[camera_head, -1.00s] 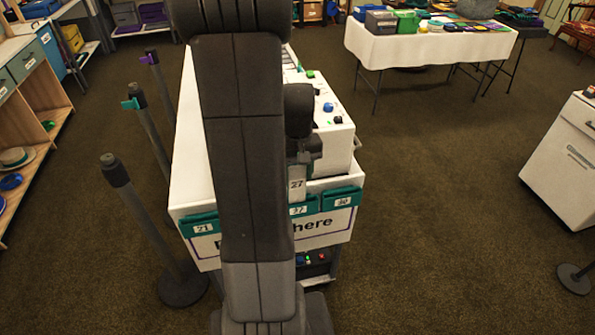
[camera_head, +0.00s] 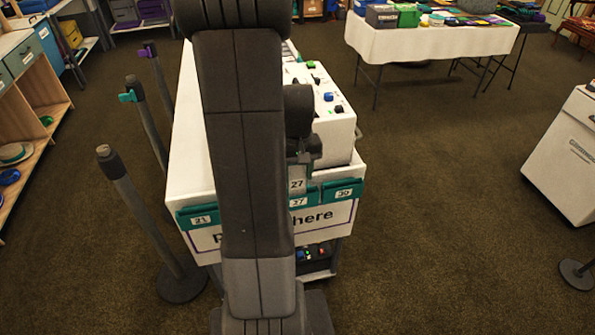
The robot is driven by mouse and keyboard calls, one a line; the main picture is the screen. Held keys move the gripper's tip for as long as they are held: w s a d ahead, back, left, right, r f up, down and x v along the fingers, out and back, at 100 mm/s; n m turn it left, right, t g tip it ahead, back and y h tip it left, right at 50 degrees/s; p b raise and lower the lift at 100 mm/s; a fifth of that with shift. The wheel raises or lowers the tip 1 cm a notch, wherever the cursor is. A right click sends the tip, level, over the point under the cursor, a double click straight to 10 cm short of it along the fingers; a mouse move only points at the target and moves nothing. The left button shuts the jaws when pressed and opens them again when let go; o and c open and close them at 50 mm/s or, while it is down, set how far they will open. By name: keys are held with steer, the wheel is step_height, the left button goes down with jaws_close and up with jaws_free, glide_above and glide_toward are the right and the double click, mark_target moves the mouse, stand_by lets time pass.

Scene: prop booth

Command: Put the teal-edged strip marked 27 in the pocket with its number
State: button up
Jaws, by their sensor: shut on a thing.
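The strip marked 27 (camera_head: 297,184) is upright, with its pale number face toward me. My gripper (camera_head: 303,162) is shut on its upper part; my arm hides much of the jaws. Right below is a teal pocket (camera_head: 313,198) whose label seems to read 27. The strip's lower end meets the pocket's top edge; I cannot tell whether it is inside or just in front or behind. A teal pocket marked 21 (camera_head: 183,217) is to the left and one marked 30 (camera_head: 329,187) to the right, on the front of a white-covered cart (camera_head: 186,165).
A white box with knobs (camera_head: 335,131) stands on the cart just behind the pockets. Posts (camera_head: 136,205) stand close on the left. A white cabinet (camera_head: 560,160) is at the right, with open carpet between. A cloth-covered table (camera_head: 420,45) is at the back.

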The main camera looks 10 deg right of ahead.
steer(key=shift+f+b, duration=0.5)
steer(key=shift+f, duration=0.25)
steer(key=o, duration=0.7)
step_height(320, 180, up, 14)
steer(key=shift+f, duration=0.15)
stand_by(0.7)
